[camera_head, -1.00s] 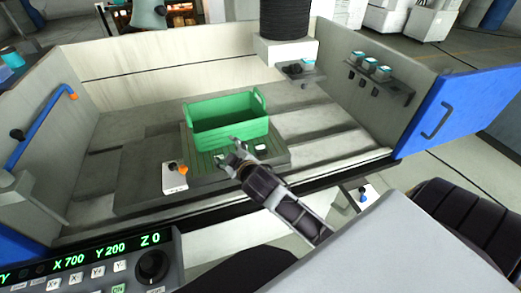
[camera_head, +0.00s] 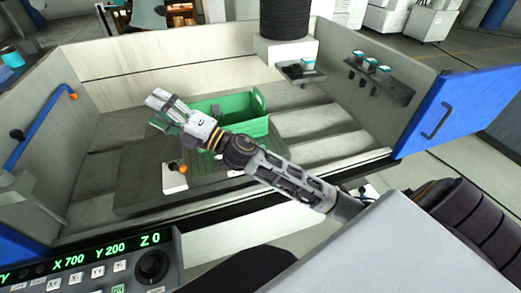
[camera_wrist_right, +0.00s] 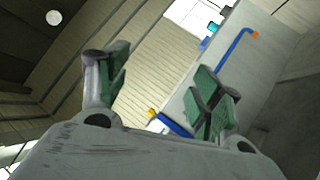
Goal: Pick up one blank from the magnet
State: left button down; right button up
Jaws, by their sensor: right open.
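The magnet, taken to be the ribbed greenish plate (camera_head: 207,164), lies on the machine bed in the head view, partly covered by my right arm. A small pale piece (camera_head: 235,173) shows below the arm at its front; I cannot tell if it is a blank. No blank shows clearly. A green crate (camera_head: 252,127) stands at the back of the plate, partly behind my arm. My right gripper (camera_head: 160,109) is raised left of the crate, fingers apart. The right wrist view shows its green-padded fingers (camera_wrist_right: 162,92) spread with nothing between them. My left gripper is out of view.
A white block with an orange knob (camera_head: 174,178) sits left of the plate. The blue panel (camera_head: 445,113) bounds the tank on the right. A control panel (camera_head: 90,265) is at the lower left. The bed right of the crate (camera_head: 310,120) is clear.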

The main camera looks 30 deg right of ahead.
jog(key=s+a+f+n+g+y, duration=0.35)
jog(key=a+n+g, duration=0.25)
jog(key=n+g, duration=0.75)
jog(key=d+f+n+g+h, duration=0.2)
jog(key=d+f+n+h, duration=0.35)
jog(key=f+n, duration=0.2)
jog(key=w+d+n+g+h, duration=0.1)
jog(key=d+h, duration=1.2)
jog(key=d, duration=1.5)
jog(key=shift+w+f+n+g, duration=0.35)
jog(key=shift+w+f, duration=0.1)
jog(key=shift+w, duration=0.15)
jog(key=shift+f, duration=0.1)
notch_tip(320, 180, down, 8)
jog(key=shift+r+p, duration=0.25)
jog(key=shift+p, duration=0.05)
jog(key=shift+f, duration=0.45)
